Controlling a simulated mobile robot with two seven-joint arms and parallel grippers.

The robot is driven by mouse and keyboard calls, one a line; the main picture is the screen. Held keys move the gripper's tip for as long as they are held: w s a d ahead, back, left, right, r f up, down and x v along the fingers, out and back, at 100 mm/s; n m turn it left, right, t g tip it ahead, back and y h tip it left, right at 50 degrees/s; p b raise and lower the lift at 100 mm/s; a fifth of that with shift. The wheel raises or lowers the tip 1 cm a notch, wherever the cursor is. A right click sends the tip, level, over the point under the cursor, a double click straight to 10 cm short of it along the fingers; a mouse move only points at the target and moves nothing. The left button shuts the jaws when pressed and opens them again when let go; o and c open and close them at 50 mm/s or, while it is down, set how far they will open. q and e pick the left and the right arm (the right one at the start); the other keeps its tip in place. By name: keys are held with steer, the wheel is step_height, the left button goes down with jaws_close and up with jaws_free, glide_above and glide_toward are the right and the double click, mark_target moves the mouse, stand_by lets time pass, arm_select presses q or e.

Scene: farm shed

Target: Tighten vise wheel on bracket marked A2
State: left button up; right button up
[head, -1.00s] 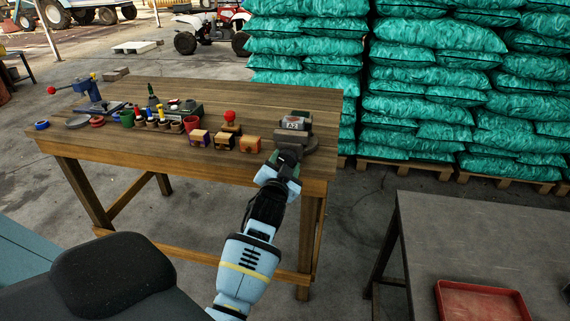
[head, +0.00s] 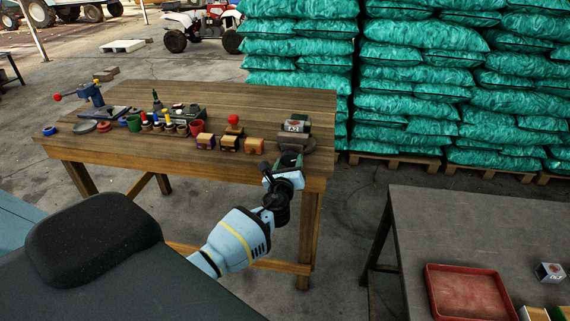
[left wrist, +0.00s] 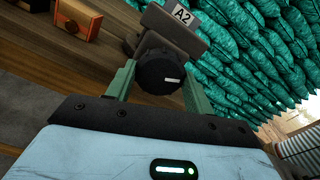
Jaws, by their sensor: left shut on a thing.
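The vise bracket (head: 297,126) has a white A2 label and sits at the right end of the wooden workbench (head: 250,98). In the left wrist view the A2 plate (left wrist: 181,13) is at the top. Just below it is the black round vise wheel (left wrist: 158,72) with a small white mark. My left gripper (head: 287,164) reaches the bench's front right edge. Its green fingers (left wrist: 157,82) are shut on the wheel, one on each side. In the head view the wheel is mostly hidden by the gripper. My right gripper is not in view.
Small wooden boxes (head: 229,144), a red-knobbed piece (head: 233,121), cups and bottles stand left of the bracket. A blue vise-like tool (head: 92,97) is at the far left. A grey table (head: 440,225) with a red tray (head: 428,282) stands right, across a floor gap.

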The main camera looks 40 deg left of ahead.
arm_select(q)
steer(key=m, duration=0.2)
steer(key=shift+f+m, duration=0.15)
steer(key=shift+m, duration=0.15)
steer(key=shift+d+f+m, duration=0.1)
steer(key=shift+m, duration=0.6)
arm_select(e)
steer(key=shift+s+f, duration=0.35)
arm_select(q)
steer(key=shift+s, duration=0.1)
steer(key=o, duration=1.1)
steer(key=shift+s+r, duration=0.1)
steer(key=shift+r, duration=0.1)
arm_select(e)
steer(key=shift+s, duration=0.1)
